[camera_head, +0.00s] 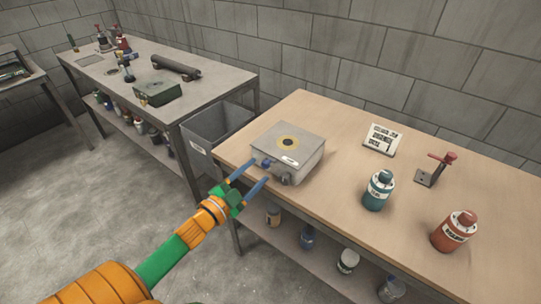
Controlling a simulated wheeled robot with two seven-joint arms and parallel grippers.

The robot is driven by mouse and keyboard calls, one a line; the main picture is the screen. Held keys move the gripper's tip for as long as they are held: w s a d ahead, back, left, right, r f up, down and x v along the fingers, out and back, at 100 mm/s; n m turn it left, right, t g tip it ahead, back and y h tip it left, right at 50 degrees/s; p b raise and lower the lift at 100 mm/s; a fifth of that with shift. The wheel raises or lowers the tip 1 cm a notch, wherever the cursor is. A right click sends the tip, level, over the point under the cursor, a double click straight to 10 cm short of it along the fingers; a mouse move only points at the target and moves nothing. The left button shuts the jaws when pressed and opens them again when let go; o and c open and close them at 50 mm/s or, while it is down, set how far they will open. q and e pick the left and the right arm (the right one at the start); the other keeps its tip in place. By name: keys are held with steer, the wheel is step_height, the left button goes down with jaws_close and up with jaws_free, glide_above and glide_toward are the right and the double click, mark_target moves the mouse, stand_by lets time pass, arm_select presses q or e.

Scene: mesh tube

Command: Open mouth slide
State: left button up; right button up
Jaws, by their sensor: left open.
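A grey metal box (296,146) sits on the near left part of the wooden table. I cannot tell which of these is the mouth slide. My left gripper (252,178) is open and empty, with its two blue fingers pointing at the box's front left side. The fingertips are close to the blue part; I cannot tell if they touch. My right gripper is not in view.
A teal bottle (378,190), a red bottle (455,231), a white label stand (381,139) and a red-handled clamp (436,169) stand on the wooden table (340,216). A grey bin (213,127) stands between it and a cluttered bench (205,88).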

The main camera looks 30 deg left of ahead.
mark_target(264, 166)
arm_select(q)
steer(key=w, duration=0.3)
steer(key=shift+w+d+r, duration=0.1)
steer(key=shift+w+d, duration=0.2)
steer(key=shift+w, duration=0.5)
steer(key=shift+s, duration=0.1)
steer(key=shift+c, duration=1)
jaws_close()
